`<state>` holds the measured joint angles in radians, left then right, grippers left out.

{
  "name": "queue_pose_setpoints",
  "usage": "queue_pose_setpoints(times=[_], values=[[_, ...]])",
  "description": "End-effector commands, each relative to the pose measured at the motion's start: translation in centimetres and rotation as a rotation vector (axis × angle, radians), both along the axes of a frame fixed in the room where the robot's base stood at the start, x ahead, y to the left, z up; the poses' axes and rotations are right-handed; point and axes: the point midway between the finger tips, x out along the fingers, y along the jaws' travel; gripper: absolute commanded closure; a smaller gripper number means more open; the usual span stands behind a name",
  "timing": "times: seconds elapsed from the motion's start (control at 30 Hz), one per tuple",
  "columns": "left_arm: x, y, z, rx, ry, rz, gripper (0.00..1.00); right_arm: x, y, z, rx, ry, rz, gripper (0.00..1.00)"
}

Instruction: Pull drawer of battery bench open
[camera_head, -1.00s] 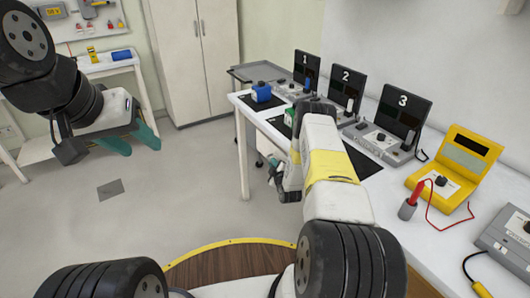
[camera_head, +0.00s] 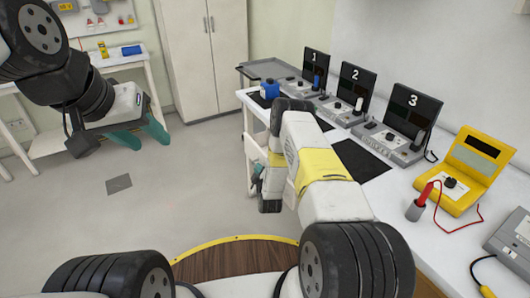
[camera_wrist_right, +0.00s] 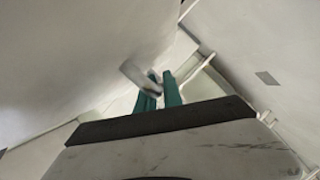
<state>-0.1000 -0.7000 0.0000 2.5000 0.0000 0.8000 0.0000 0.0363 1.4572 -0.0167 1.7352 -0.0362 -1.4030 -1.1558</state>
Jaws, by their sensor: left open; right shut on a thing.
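The battery bench (camera_head: 381,192) is the long white bench on the right of the head view, with its front edge partly behind my right arm. My right gripper (camera_head: 257,182) is low at the bench's front side and mostly hidden by its own wrist. In the right wrist view its green fingers (camera_wrist_right: 159,90) are shut on a pale grey handle (camera_wrist_right: 138,76). A light panel (camera_head: 255,152), seemingly part of the drawer, shows beside the gripper, out from the bench; how far it is open is unclear. My left gripper (camera_head: 138,140) is open and empty, away from the bench.
Units marked 1 (camera_head: 314,68), 2 (camera_head: 352,90) and 3 (camera_head: 410,118) stand on the bench with black mats before them. A blue item (camera_head: 270,89), yellow tester (camera_head: 462,170) and red probe (camera_head: 423,194) are there too. The floor (camera_head: 190,190) left of the bench is clear.

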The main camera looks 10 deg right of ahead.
Motion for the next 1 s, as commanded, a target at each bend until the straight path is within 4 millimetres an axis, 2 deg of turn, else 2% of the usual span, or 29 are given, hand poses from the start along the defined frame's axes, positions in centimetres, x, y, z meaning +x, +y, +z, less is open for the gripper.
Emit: queue_pose_setpoints(times=[0.03, 0.2, 0.5, 0.73, 1.0], values=[[0.0, 0.0, 0.0, 0.000, 0.000, 0.000, 0.56, -0.6, 1.7, -0.1, 0.001, 0.003, 0.006, 1.00], [0.0, 0.0, 0.0, 0.000, 0.000, 0.000, 0.56, -2.3, 6.1, -0.1, -0.001, 0.002, 0.006, 1.00], [0.0, 0.0, 0.0, 0.000, 0.000, 0.000, 0.56, -4.7, 12.5, -0.1, -0.001, 0.003, 0.005, 1.00], [0.0, 0.0, 0.0, 0.000, 0.000, 0.000, 0.56, -5.7, 15.5, -0.1, -0.001, 0.001, 0.002, 1.00], [0.0, 0.0, 0.0, 0.000, 0.000, 0.000, 0.56, -6.1, 16.6, -0.1, 0.000, 0.001, 0.000, 1.00]])
